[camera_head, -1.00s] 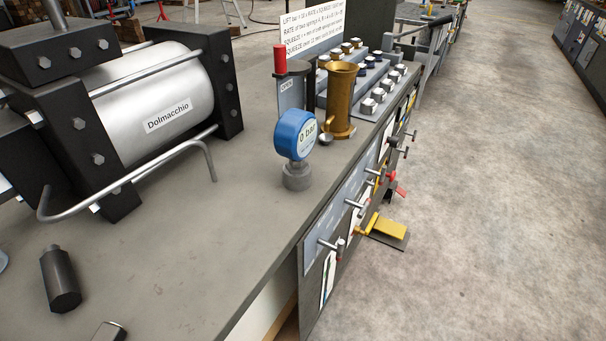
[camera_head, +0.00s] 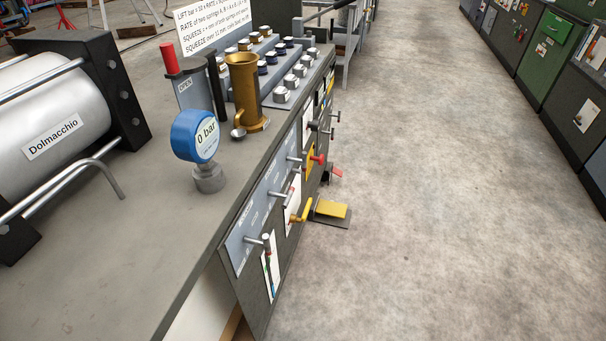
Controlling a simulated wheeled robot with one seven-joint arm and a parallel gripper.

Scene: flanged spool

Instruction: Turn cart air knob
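A dark side panel (camera_head: 248,285) under the bench edge carries several handles. The nearest is a grey T-shaped handle (camera_head: 265,241), with another grey handle (camera_head: 283,195) beyond it. Farther along are a yellow lever (camera_head: 302,213) and a red knob (camera_head: 319,160). Their labels are too small to read, so I cannot tell which one is the cart air knob. A blue gauge (camera_head: 195,135) reading "0 bar" stands on the bench. My gripper is not in view.
The grey bench (camera_head: 130,225) fills the left, with a silver "Dolmacchio" cylinder (camera_head: 50,110) on it. A brass cup (camera_head: 243,90) stands farther back. A yellow pedal (camera_head: 331,209) is on the floor by the panel. Open floor (camera_head: 440,200) lies right; cabinets (camera_head: 551,47) line the far right.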

